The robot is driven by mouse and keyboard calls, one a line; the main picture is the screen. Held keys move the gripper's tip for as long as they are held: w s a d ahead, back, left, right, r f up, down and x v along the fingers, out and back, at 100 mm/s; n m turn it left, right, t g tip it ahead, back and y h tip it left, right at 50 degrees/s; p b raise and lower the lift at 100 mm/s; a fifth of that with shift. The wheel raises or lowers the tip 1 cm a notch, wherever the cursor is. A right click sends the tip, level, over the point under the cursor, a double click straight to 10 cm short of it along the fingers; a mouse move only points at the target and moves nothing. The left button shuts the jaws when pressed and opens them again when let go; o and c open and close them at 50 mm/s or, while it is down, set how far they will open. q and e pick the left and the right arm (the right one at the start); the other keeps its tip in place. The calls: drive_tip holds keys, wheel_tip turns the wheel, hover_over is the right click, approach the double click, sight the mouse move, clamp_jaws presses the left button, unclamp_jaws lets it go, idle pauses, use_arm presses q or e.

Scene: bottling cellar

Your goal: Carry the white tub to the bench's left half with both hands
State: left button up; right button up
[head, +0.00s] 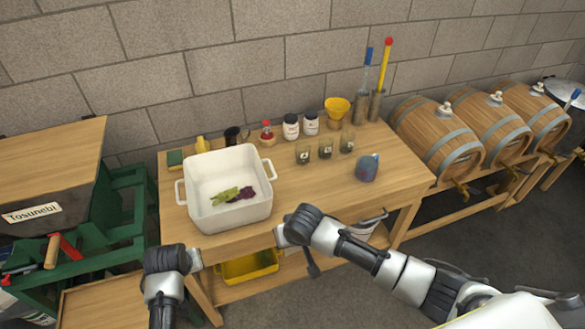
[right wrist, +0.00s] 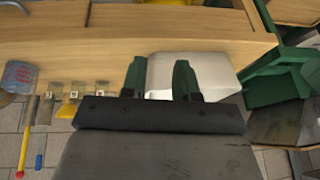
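The white tub (head: 215,208) stands upright on the left part of the wooden bench (head: 310,190). It holds a green and a dark purple grape bunch, and has a handle on its left and right sides. My left gripper (head: 196,262) is low at the bench's front edge, below the tub's left front corner and apart from it; its fingers are too small to read. My right gripper (head: 281,236) is at the front edge, to the right of the tub's front corner, clear of the right handle. In the right wrist view its fingers (right wrist: 158,78) are spread, with the tub (right wrist: 215,72) beyond them.
Glasses (head: 325,148) and a blue-grey jug (head: 367,168) stand to the right. A yellow crate (head: 248,267) is below the bench. A green-framed press (head: 125,205) is at left.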

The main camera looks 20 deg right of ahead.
drive_tip(key=v, duration=0.9)
drive_tip(key=shift+w+r, duration=0.3)
drive_tip(key=shift+r, duration=0.1)
drive_tip(key=shift+d, duration=0.15)
drive_tip(key=shift+s, duration=0.15)
